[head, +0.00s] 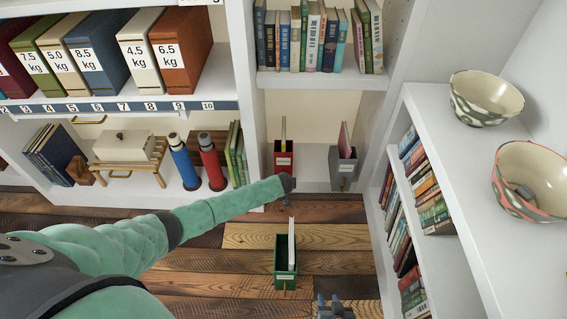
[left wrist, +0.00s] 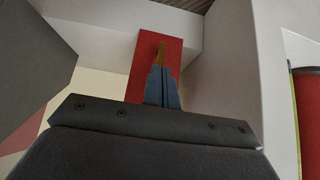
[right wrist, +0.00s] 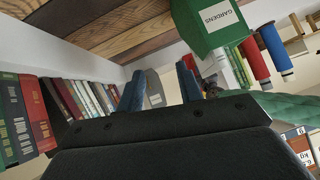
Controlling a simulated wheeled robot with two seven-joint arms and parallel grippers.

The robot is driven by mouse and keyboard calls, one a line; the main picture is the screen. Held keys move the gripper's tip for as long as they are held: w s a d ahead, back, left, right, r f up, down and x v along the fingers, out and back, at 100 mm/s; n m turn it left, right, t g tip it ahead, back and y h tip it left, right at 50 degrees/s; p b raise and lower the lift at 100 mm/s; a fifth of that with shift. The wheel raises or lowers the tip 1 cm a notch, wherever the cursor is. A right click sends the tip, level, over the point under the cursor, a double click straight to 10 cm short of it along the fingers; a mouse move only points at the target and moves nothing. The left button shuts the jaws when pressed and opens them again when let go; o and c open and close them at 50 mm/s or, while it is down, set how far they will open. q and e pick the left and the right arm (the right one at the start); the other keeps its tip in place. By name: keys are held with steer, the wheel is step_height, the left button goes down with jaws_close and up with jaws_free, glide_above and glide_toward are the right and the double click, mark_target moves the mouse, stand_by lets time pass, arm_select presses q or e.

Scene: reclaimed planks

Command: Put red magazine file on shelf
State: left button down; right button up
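The red magazine file (head: 284,160) stands upright on the floor of the low shelf bay (head: 312,163), a pale booklet rising from it. My left arm reaches in from the left, and my left gripper (head: 287,188) is right at the file's front. In the left wrist view the red file (left wrist: 172,75) is straight ahead, and the fingers of my left gripper (left wrist: 163,88) are close together on its thin brown front pull (left wrist: 160,50). My right gripper (head: 335,307) is low at the picture's bottom; in the right wrist view its fingers (right wrist: 160,88) are apart with nothing between.
A grey file (head: 343,170) stands right of the red one. A green file (head: 285,260) stands on the plank floor in front. Blue (head: 183,162) and red (head: 211,162) flasks stand left of the bay. A white bookcase with bowls (head: 486,98) borders the right.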

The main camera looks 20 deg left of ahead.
arm_select(q)
steer(key=shift+w, duration=0.2)
arm_select(e)
steer(key=shift+w+r+t, duration=0.3)
steer(key=shift+w+r, duration=0.15)
arm_select(q)
steer(key=shift+w+a, duration=0.1)
arm_select(e)
steer(key=shift+w+r, duration=0.2)
steer(key=shift+r, duration=0.1)
arm_select(q)
steer(key=shift+w+b, duration=0.25)
steer(key=shift+b, duration=0.05)
arm_select(e)
steer(key=shift+w+a+r+t, duration=0.15)
steer(key=shift+w+r+t, duration=0.25)
steer(key=shift+w+r, duration=0.4)
arm_select(q)
steer(key=shift+w+a, duration=0.1)
steer(key=shift+w, duration=0.05)
arm_select(e)
steer(key=shift+w+r+t, duration=0.4)
steer(key=shift+w+r, duration=0.1)
steer(key=shift+r, duration=0.35)
steer(key=shift+w+a+r, duration=0.1)
steer(key=shift+w+r, duration=0.05)
steer(key=shift+r, duration=0.15)
